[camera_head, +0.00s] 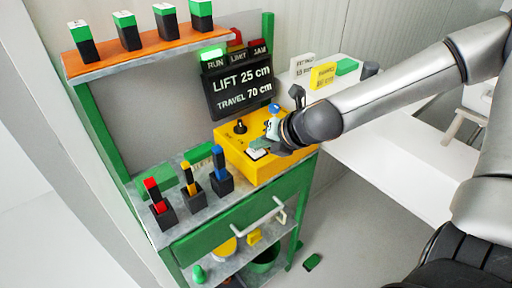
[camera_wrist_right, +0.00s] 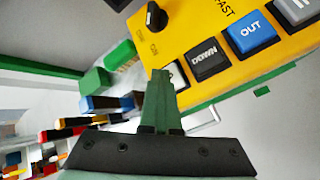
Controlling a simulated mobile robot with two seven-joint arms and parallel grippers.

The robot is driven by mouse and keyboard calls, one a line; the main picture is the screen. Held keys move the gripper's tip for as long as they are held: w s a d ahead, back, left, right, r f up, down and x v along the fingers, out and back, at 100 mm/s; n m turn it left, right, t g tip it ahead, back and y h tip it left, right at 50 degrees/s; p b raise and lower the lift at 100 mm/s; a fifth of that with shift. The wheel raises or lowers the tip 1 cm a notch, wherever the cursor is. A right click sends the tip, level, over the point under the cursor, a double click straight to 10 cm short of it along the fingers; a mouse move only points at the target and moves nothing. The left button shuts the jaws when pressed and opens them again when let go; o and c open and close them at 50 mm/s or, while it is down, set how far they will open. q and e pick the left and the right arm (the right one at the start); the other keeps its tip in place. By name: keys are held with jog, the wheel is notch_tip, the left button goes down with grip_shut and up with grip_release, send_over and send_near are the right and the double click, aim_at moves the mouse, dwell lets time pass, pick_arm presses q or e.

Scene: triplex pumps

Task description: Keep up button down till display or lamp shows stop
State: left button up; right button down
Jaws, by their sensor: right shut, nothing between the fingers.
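The yellow control box (camera_head: 228,143) stands on the green bench below the display. A white button (camera_head: 257,154) sits at its front corner; in the right wrist view this button (camera_wrist_right: 179,76) is mostly hidden behind my fingertips and its label cannot be read. My right gripper (camera_head: 264,147) is shut and empty, its green fingertips (camera_wrist_right: 160,76) at that button. Contact cannot be made out for certain. The black display (camera_head: 241,90) reads LIFT 25 cm, TRAVEL 70 cm. The green RUN lamp (camera_head: 212,53) is lit; the LIMIT and JAM lamps look dark. My left gripper is out of view.
Beside the white button are a black DOWN button (camera_wrist_right: 207,62) and a blue OUT button (camera_wrist_right: 250,38). A black knob (camera_wrist_right: 155,17) stands on the same panel. Holders with red, yellow and blue pieces (camera_head: 221,180) stand left of the box. A white table (camera_head: 400,158) is at right.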

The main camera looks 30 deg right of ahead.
aim_at(259, 153)
jog(key=shift+r+p, duration=0.85)
jog(key=shift+r, duration=0.05)
jog(key=shift+r, duration=0.15)
notch_tip(259, 153, up, 5)
jog(key=p, duration=0.5)
dwell(0.4)
